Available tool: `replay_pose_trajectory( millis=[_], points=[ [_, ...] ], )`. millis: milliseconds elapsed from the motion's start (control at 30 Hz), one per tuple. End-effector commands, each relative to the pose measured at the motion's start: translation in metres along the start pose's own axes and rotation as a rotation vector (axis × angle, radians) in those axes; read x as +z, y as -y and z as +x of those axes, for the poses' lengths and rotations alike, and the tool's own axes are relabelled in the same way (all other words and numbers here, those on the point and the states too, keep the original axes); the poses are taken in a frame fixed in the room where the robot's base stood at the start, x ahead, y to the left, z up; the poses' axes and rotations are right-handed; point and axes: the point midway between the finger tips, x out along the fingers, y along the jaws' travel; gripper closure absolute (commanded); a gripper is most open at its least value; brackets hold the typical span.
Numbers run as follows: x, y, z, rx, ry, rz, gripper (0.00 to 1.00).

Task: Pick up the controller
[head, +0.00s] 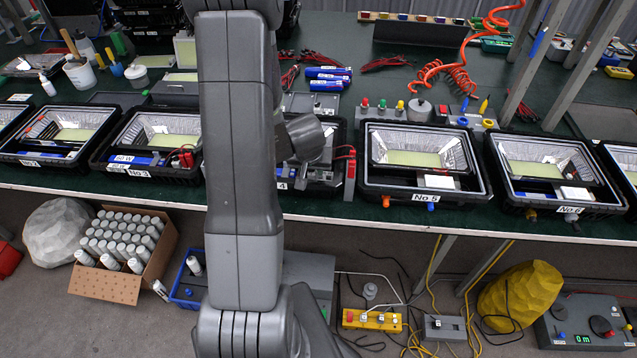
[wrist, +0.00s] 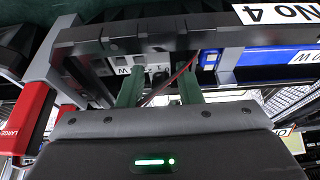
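My gripper (wrist: 160,75) reaches down into the floodlight housing No 4 (wrist: 110,40). Its two green fingers stand apart, with a thin red wire showing between them. A small pale block with a partly hidden "W" label (wrist: 124,70) lies just beyond the fingertips, and a blue block with a white label (wrist: 262,57) lies to the right. I cannot tell which part is the controller, or whether the fingers touch anything. In the head view my arm covers much of No 4, and my gripper (head: 304,138) is seen at its front part.
Housing No 5 (head: 425,197) stands to the right and No 3 (head: 140,172) to the left. A red part (wrist: 20,115) lies close on the left in the wrist view. Tools and red coiled hose (head: 445,75) lie behind. The bench front edge runs below the housings.

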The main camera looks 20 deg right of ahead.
Motion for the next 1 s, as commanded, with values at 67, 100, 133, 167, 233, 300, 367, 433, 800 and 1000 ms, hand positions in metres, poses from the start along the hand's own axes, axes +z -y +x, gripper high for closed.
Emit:
replay_pose_trajectory(
  millis=[67, 100, 133, 167, 233, 300, 367, 433, 800, 1000],
  points=[
    [0.0, 0.0, 0.003, 0.0, 0.0, 0.0, 0.68],
    [0.0, 0.0, 0.003, 0.0, 0.0, 0.0, 0.68],
    [0.0, 0.0, 0.003, 0.0, 0.0, 0.0, 0.68],
    [0.0, 0.0, 0.002, 0.0, 0.0, 0.0, 0.68],
    [0.0, 0.0, 0.002, 0.0, 0.0, 0.0, 0.68],
    [0.0, 0.0, 0.002, 0.0, 0.0, 0.0, 0.76],
    [0.0, 0.0, 0.002, 0.0, 0.0, 0.0, 0.88],
    [0.0, 0.0, 0.002, 0.0, 0.0, 0.0, 0.99],
    [-0.003, 0.0, -0.004, 0.0, 0.0, 0.0, 1.0],
    [-0.012, 0.0, -0.025, 0.0, -0.001, 0.0, 1.0]
  ],
)
